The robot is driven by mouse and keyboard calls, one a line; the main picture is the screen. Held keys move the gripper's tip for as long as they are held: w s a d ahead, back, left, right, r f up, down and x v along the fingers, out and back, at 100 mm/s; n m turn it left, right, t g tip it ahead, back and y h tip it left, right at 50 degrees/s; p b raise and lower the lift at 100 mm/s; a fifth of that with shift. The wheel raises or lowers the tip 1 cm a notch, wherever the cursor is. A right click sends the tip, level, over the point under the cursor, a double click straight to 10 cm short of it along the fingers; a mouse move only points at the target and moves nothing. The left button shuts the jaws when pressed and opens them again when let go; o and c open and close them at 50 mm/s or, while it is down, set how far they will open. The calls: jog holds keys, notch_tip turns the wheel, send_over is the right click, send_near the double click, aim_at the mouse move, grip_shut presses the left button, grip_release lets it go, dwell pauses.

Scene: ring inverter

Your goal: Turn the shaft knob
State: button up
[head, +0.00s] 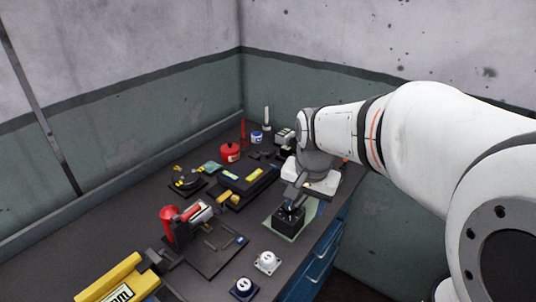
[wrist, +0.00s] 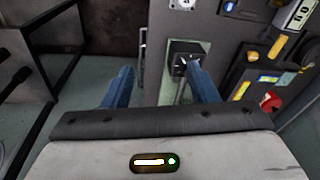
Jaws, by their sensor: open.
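A small black box (head: 288,219) stands on a pale green mat (head: 305,226) near the front edge of the bench. It looks like the shaft knob's housing. In the wrist view the box (wrist: 180,47) lies beyond my fingers, nearer the right one. A small grey shaft-like part (wrist: 180,64) shows on it, close to the right fingertip; I cannot tell whether they touch. My gripper (wrist: 160,67) is open, with its blue fingers apart and nothing gripped.
Behind are a black and yellow device (head: 247,185), a red canister (head: 230,152) and a round black fixture (head: 186,180). A red-topped tool stand (head: 170,218) is at left. White (head: 267,262) and dark (head: 243,288) socket-like pieces lie in front. Blue drawers (head: 318,262) are below.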

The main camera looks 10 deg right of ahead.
aim_at(289, 209)
jog(key=w+f+m, duration=0.2)
jog(key=w, duration=0.2)
jog(key=w+f+m+g, duration=0.1)
jog(key=w+f+m, duration=0.1)
jog(key=w, duration=0.3)
jog(key=w+f+m, duration=0.2)
jog(key=w+m, duration=0.2)
jog(key=shift+w+f+g+p, duration=0.2)
jog(key=shift+g+p, duration=0.1)
jog(key=shift+g, duration=0.1)
jog(key=shift+w+f, duration=0.15)
jog(key=shift+f, duration=0.35)
notch_tip(289, 209, down, 7)
jog(key=shift+p, duration=0.55)
jog(key=c, duration=1)
jog(key=shift+o, duration=0.2)
